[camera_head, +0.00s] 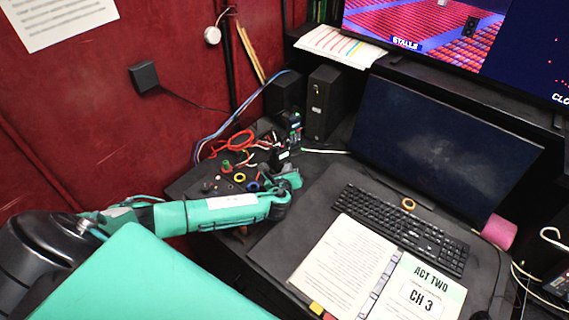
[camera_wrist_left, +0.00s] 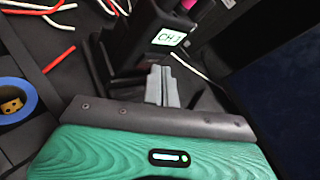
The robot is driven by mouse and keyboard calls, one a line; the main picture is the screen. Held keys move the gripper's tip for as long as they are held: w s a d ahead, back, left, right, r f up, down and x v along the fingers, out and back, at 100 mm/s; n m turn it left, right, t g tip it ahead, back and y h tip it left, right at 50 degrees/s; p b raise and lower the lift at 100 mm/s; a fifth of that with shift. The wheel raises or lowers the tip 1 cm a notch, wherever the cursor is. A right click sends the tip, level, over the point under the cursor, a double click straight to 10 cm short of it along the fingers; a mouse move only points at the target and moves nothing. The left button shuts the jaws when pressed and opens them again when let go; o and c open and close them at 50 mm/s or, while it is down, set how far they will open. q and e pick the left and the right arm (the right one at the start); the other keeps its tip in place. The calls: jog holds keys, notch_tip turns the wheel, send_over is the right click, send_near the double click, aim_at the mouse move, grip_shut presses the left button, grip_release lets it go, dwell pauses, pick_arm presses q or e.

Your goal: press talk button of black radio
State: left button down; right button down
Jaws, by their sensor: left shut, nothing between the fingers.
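The black radio (camera_wrist_left: 130,38) stands just beyond my left fingertips in the left wrist view. Its lit white screen (camera_wrist_left: 169,37) reads CH 3. The talk button cannot be made out; the fingers may cover part of the radio's lower side. My left gripper (camera_wrist_left: 162,82) is shut and empty, its grey fingertips pointing at the radio with little or no gap; I cannot tell whether they touch. In the head view my left gripper (camera_head: 290,181) is over the left part of the desk, in front of the cluster of small electronics. My right gripper is not in view.
A blue tape roll (camera_wrist_left: 14,100) and loose red and white wires lie beside the gripper. In the head view, a keyboard (camera_head: 402,229), an open binder (camera_head: 345,262) and a dark monitor (camera_head: 445,150) are to the right. Black speakers (camera_head: 322,103) stand behind the cables.

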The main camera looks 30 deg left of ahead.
pick_arm(q)
jog(key=shift+w+a, duration=0.2)
jog(key=shift+a, duration=0.2)
dwell(1.7)
jog(key=shift+d, duration=0.1)
jog(key=shift+s+d, duration=0.4)
jog(key=shift+d, duration=0.3)
jog(key=shift+s+d+p, duration=0.25)
jog(key=shift+d+p, duration=0.2)
jog(key=shift+d, duration=0.1)
jog(key=shift+s+d+p, duration=0.25)
jog(key=shift+s+d, duration=0.2)
jog(key=shift+d, duration=0.4)
jog(key=shift+s+d+p, duration=0.2)
jog(key=shift+s+d, duration=0.2)
jog(key=shift+d, duration=0.45)
jog(key=shift+f, duration=0.1)
